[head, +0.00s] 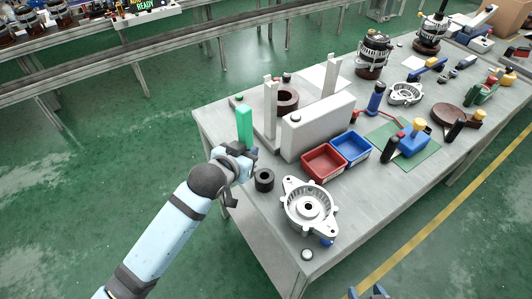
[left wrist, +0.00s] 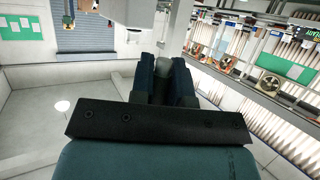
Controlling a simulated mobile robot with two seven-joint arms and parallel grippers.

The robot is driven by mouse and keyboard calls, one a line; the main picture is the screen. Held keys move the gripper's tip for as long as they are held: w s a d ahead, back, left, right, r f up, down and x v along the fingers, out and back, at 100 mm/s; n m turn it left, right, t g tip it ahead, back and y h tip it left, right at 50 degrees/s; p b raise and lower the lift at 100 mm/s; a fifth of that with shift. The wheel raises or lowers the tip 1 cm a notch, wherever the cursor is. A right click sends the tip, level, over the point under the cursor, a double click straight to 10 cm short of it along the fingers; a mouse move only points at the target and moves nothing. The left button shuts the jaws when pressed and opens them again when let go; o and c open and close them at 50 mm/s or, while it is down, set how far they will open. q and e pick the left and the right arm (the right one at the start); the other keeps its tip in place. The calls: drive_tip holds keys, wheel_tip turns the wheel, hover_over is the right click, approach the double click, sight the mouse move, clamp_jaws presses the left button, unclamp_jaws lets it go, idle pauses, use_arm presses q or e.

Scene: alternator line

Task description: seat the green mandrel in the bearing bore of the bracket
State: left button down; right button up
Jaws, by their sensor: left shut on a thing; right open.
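The green mandrel (head: 244,124) stands roughly upright at the table's left edge in the head view. My left gripper (head: 243,150) is shut on its lower part. In the left wrist view the two dark fingers (left wrist: 165,82) close around a greyish piece whose identity I cannot tell. The silver bracket (head: 309,209) lies on the near end of the table, to the right of and nearer than my left gripper. Its round bearing bore faces up and looks empty. The mandrel is well apart from it. My right gripper (head: 369,293) shows only partly at the bottom edge, open and away from the bracket.
A red bin (head: 323,163) and blue bin (head: 351,148) stand behind the bracket. A grey press-like fixture (head: 318,127) rises beside the mandrel. A small round part (head: 307,254) lies near the front edge.

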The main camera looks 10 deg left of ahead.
use_arm(q)
drive_tip(key=w+d+f+m+h, duration=0.2)
drive_tip(key=w+d+f, duration=0.1)
drive_tip(key=w+f, duration=0.1)
drive_tip(key=shift+d+f+g+b, duration=0.3)
drive_tip(key=shift+f+g+b, duration=0.05)
drive_tip(key=shift+g, duration=0.05)
drive_tip(key=shift+f+b, duration=0.95)
drive_tip(key=shift+f, duration=1.95)
